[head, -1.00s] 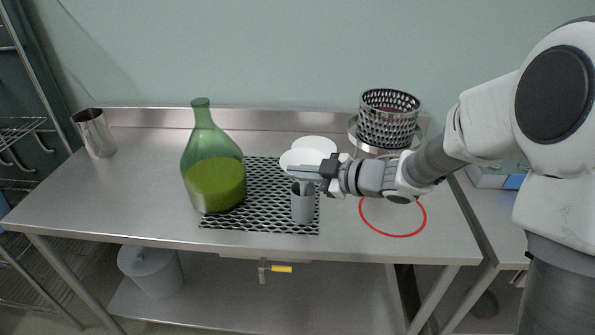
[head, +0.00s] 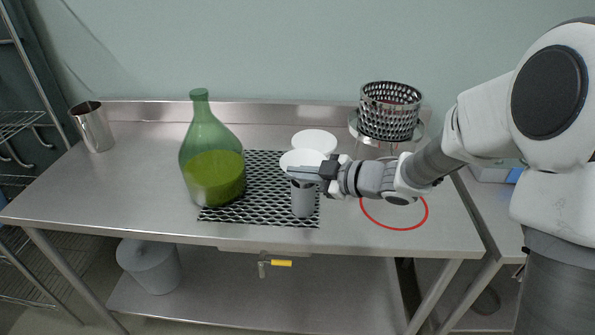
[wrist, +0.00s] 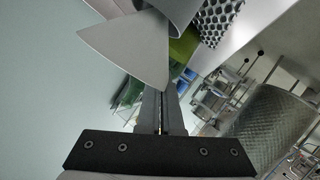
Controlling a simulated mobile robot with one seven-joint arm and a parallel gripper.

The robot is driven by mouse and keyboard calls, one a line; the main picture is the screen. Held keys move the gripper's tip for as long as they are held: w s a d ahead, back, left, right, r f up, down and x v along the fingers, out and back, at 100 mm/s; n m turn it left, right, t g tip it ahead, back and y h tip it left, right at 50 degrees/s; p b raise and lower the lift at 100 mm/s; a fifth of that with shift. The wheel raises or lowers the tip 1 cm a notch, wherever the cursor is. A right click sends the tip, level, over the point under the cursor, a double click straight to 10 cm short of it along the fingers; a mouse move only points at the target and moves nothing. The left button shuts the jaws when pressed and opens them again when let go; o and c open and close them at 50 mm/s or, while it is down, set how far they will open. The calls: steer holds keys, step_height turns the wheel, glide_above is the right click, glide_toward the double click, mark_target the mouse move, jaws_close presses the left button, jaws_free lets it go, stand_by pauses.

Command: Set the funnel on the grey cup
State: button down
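The white funnel (head: 302,158) is over the grey cup (head: 303,201), wide mouth up, in the head view. The cup stands upright on the black mesh mat (head: 270,213). My gripper (head: 309,173) comes from the right, with its fingers at the funnel's side, and appears shut on it. In the wrist view the funnel shows as a pale cone (wrist: 130,48) at the fingertips (wrist: 160,98), its narrow end towards a grey round shape, likely the cup (wrist: 178,10). My gripper hides the cup's rim, so I cannot tell whether the funnel touches it.
A green bottle (head: 213,165) with green liquid stands left of the cup. A white round dish (head: 315,141) is behind the funnel. A perforated steel basket (head: 390,112) is at the back right, a red ring (head: 394,229) in front of it. A steel cup (head: 93,127) stands far left.

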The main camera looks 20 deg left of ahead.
steer(key=shift+f, duration=0.55)
steer(key=c, duration=1)
jaws_free()
steer(key=shift+d, duration=0.1)
steer(key=p+v, duration=0.2)
steer(key=v, duration=1.5)
steer(key=shift+r, duration=0.15)
steer(key=shift+d, duration=0.1)
